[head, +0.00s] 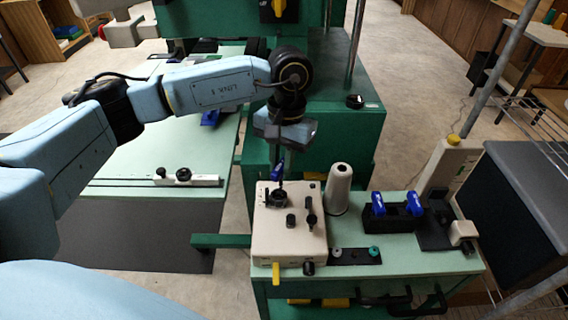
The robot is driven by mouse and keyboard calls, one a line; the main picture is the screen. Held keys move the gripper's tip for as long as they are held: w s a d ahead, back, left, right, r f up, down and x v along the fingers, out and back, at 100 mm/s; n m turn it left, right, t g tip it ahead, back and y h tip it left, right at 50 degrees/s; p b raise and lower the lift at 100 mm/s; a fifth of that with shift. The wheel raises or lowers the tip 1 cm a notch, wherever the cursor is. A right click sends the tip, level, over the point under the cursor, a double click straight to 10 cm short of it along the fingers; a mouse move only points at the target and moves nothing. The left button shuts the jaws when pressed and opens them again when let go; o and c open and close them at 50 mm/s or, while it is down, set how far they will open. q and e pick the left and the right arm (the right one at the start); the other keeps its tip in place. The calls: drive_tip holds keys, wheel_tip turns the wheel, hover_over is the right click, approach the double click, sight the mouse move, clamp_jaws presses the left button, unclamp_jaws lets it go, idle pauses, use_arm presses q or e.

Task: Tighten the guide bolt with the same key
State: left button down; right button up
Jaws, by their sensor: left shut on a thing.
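My left gripper (279,156) points down above the beige machine box (263,236) and is shut on the blue-handled key (278,173). The key stands about upright, and its dark lower end reaches down to the dark round fitting (278,198) on top of the box. I cannot tell whether the key's tip sits in a bolt there. The guide bolt itself is too small to make out. Other dark knobs stand on the box to the right of the fitting. My right gripper is not in view.
A white thread cone (340,187) stands just right of the box. A black holder with blue-handled tools (378,204) is further right. A green machine frame rises behind. The pale green table (130,150) at left is mostly clear.

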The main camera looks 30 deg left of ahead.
use_arm(q)
drive_tip(key=shift+s+f, duration=0.3)
drive_tip(key=shift+f, duration=0.45)
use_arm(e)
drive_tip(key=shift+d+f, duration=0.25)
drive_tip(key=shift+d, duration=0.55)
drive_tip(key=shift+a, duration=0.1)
use_arm(q)
drive_tip(key=shift+r, duration=0.35)
drive_tip(key=shift+w+a+r+p, duration=0.1)
drive_tip(key=shift+r+p, duration=0.15)
drive_tip(key=shift+r, duration=0.15)
drive_tip(key=shift+w+a+r+p, duration=0.1)
drive_tip(key=shift+r+p, duration=0.1)
drive_tip(key=shift+r, duration=0.15)
drive_tip(key=shift+d+r+p, duration=0.1)
drive_tip(key=shift+r+p, duration=0.4)
drive_tip(key=shift+r, duration=0.8)
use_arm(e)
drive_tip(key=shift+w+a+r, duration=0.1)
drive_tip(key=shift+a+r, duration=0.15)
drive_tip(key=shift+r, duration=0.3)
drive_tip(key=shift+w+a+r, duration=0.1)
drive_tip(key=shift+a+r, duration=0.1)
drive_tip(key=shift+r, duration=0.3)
